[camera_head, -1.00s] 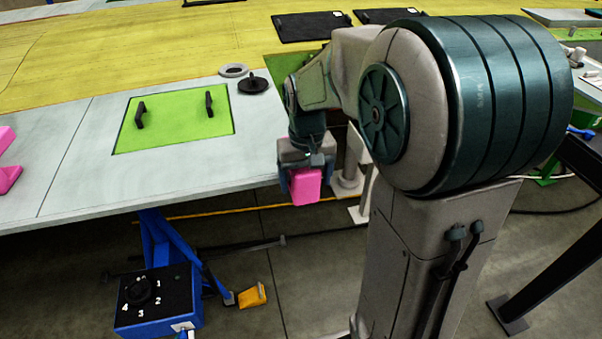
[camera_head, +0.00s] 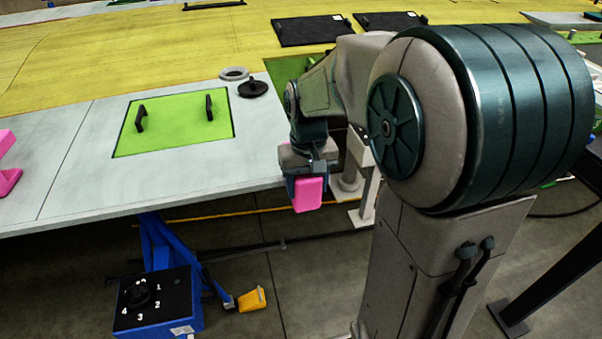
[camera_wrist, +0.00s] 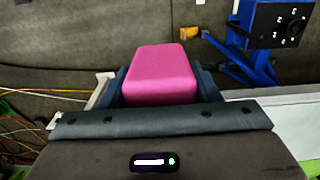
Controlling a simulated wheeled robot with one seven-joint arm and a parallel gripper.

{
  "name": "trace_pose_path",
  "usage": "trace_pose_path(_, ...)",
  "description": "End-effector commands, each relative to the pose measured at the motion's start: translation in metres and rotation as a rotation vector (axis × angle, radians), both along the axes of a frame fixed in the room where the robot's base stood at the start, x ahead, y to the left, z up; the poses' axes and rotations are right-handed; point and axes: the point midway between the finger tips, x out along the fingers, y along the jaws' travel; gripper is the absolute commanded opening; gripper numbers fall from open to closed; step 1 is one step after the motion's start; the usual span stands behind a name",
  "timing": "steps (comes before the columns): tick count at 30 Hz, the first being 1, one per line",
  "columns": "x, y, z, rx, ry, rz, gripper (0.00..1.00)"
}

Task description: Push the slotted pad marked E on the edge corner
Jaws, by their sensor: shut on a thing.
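A pink block-shaped pad (camera_head: 309,194) is held in my gripper (camera_head: 303,178), which is shut on it. In the wrist view the pink pad (camera_wrist: 160,74) fills the space between the two dark fingers. No slot or letter E can be made out on its visible faces. The gripper hangs just off the right-hand corner of the grey wing panel (camera_head: 255,172), beside its edge. I cannot tell whether the pad touches the edge; its lower part hangs over the floor in the picture.
A green hatch (camera_head: 175,128) with two black handles lies in the panel. A grey ring (camera_head: 234,73) and a black knob (camera_head: 253,88) sit near the corner. A pink piece (camera_head: 6,170) is at far left. Below stand a blue dial box (camera_head: 158,318) and a yellow pedal (camera_head: 252,299).

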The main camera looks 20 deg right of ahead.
Motion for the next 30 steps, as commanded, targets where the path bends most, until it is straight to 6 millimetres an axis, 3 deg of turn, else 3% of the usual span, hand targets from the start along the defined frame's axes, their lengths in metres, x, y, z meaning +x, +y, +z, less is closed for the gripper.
trace_pose_path(30,-0.051,0.000,0.003,0.000,-0.001,0.000,0.29)
